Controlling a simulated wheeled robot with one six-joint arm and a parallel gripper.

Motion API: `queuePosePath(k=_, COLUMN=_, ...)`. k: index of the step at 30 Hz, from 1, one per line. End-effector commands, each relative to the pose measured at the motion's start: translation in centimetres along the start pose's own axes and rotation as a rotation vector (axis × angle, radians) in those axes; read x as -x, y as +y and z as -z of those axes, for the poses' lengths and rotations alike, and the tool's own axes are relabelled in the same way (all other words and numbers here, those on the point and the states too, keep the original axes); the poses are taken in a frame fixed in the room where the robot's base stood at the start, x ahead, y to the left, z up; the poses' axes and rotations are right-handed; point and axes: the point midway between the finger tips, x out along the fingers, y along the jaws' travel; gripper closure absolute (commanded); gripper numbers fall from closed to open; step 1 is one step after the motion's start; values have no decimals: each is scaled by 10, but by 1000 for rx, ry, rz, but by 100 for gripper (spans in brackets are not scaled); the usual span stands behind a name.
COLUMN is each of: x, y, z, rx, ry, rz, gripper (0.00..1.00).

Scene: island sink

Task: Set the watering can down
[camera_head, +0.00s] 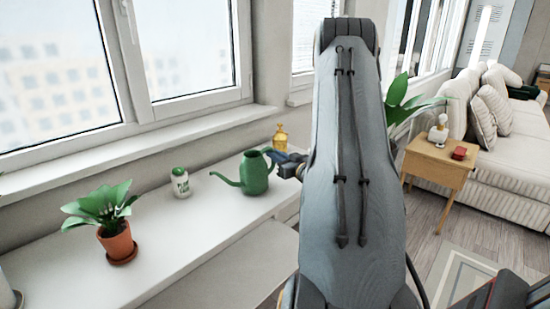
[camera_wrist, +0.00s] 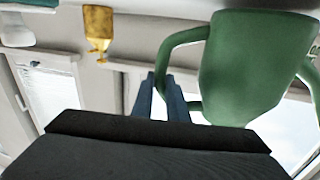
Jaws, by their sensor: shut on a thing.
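A green watering can (camera_head: 254,173) is at the right part of the white counter (camera_head: 215,215) under the window, upright in the head view, its spout to the left. Whether its base touches the counter cannot be told for sure. My gripper (camera_head: 290,160) is at the can's right side, shut on its handle. In the wrist view the can (camera_wrist: 255,70) fills the upper right, and the handle (camera_wrist: 170,50) passes at the tips of my gripper (camera_wrist: 162,80). My arm hides the counter's right end in the head view.
A white bottle with a green cap (camera_head: 181,183) stands left of the can. Further left is a potted plant (camera_head: 116,241) on a saucer. A yellow bottle (camera_head: 280,137) stands just behind the can, also in the wrist view (camera_wrist: 98,30). The counter between plant and can is mostly clear.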

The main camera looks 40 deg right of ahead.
Motion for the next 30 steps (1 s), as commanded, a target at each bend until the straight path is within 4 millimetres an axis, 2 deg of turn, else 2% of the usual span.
queuePosePath(k=3, x=0, y=1, z=-10, rx=-1, ry=2, rz=-1, gripper=100)
queuePosePath(k=14, x=0, y=2, z=-13, rx=0, ry=2, rz=-1, gripper=100)
queuePosePath(k=15, x=0, y=2, z=-13, rx=1, ry=1, rz=-1, gripper=82)
queuePosePath(k=18, x=0, y=2, z=-13, rx=1, ry=1, rz=-1, gripper=68)
queuePosePath(k=28, x=1, y=2, z=-10, rx=1, ry=1, rz=-1, gripper=68)
queuePosePath(k=30, x=6, y=2, z=-10, rx=0, ry=0, rz=-3, gripper=68)
